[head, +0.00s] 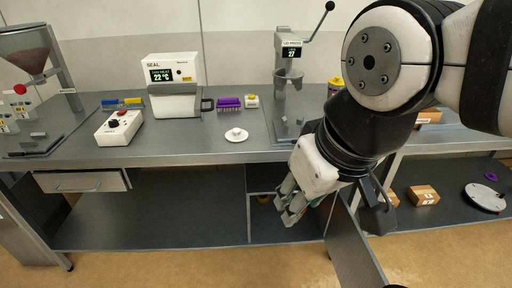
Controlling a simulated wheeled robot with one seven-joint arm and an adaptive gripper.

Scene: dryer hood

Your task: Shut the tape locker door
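The tape locker door (352,250) appears to be the grey panel standing open below the bench, swung out toward me from the right side of a small compartment (262,180). My gripper (287,210) is in front of that compartment, left of the door panel, pointing down and to the left. The gripper looks apart from the panel, but its wrist hides the panel's upper part and hinge side. The finger spacing is too small to judge.
The bench top (190,150) above carries a seal machine (175,88), a lever press (289,75), a button box (118,127) and a white disc (236,135). A drawer (85,181) is at left. Cardboard boxes (423,195) sit on the right lower shelf. Floor in front is clear.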

